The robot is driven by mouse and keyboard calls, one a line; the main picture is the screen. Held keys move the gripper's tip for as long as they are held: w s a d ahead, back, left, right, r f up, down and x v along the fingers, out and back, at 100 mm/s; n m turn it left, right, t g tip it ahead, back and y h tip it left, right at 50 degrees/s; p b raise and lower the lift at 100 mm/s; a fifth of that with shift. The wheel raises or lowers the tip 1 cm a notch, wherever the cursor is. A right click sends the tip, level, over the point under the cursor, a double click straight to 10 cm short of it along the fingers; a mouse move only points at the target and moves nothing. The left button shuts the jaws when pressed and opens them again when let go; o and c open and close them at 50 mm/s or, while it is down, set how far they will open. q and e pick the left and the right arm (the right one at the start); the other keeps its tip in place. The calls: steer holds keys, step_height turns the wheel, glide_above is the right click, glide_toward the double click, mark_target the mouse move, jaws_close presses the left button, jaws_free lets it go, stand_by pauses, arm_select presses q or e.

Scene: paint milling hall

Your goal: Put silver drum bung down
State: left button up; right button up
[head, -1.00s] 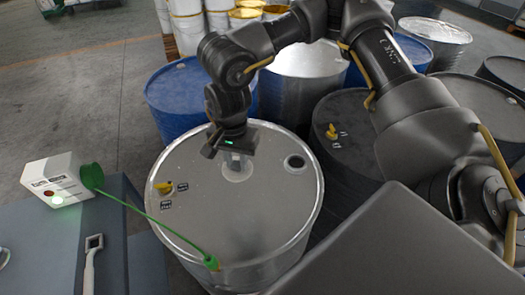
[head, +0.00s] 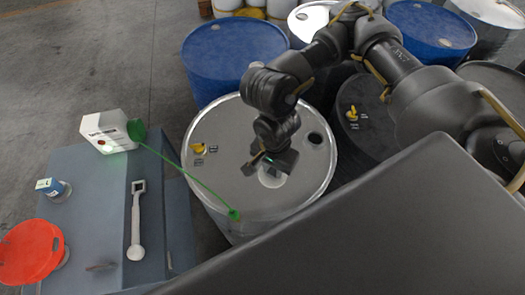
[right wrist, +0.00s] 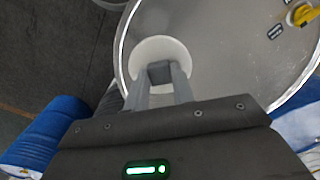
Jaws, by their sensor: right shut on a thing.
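The silver drum (head: 230,120) stands upright in the middle of the head view, with a dark open bung hole (head: 315,138) at the right of its lid. My right gripper (head: 268,163) is over the near part of the lid. In the right wrist view its fingers (right wrist: 160,82) are shut on the square grey boss of the silver drum bung (right wrist: 149,50), a pale round disc. The bung also shows below the gripper in the head view (head: 271,179). I cannot tell whether it touches the lid. My left gripper is not in view.
A green cable (head: 185,172) runs from a white box (head: 103,131) to the drum's near rim. A wrench (head: 136,220) and a red disc (head: 30,252) lie on the grey bench (head: 95,190) at left. Blue drums (head: 235,55) and a dark drum (head: 365,140) stand close by.

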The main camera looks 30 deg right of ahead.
steer(key=w+d+f+b, duration=0.1)
steer(key=w+f+b, duration=0.2)
steer(key=w, duration=0.1)
steer(key=w+d+f+b, duration=0.1)
steer(key=w+f+b, duration=0.2)
steer(key=w+b, duration=0.1)
steer(key=w+d+f+b, duration=0.1)
steer(key=w+f+b, duration=0.2)
steer(key=w, duration=0.1)
steer(key=shift+d+b, duration=0.3)
steer(key=shift+b, duration=0.05)
steer(key=shift+w+d, duration=0.1)
steer(key=shift+w, duration=0.15)
steer(key=f+b, duration=0.2)
steer(key=f, duration=0.1)
steer(key=f+b, duration=0.1)
steer(key=shift+w+d+f, duration=0.1)
steer(key=shift+w+f, duration=0.05)
steer(key=shift+w, duration=0.25)
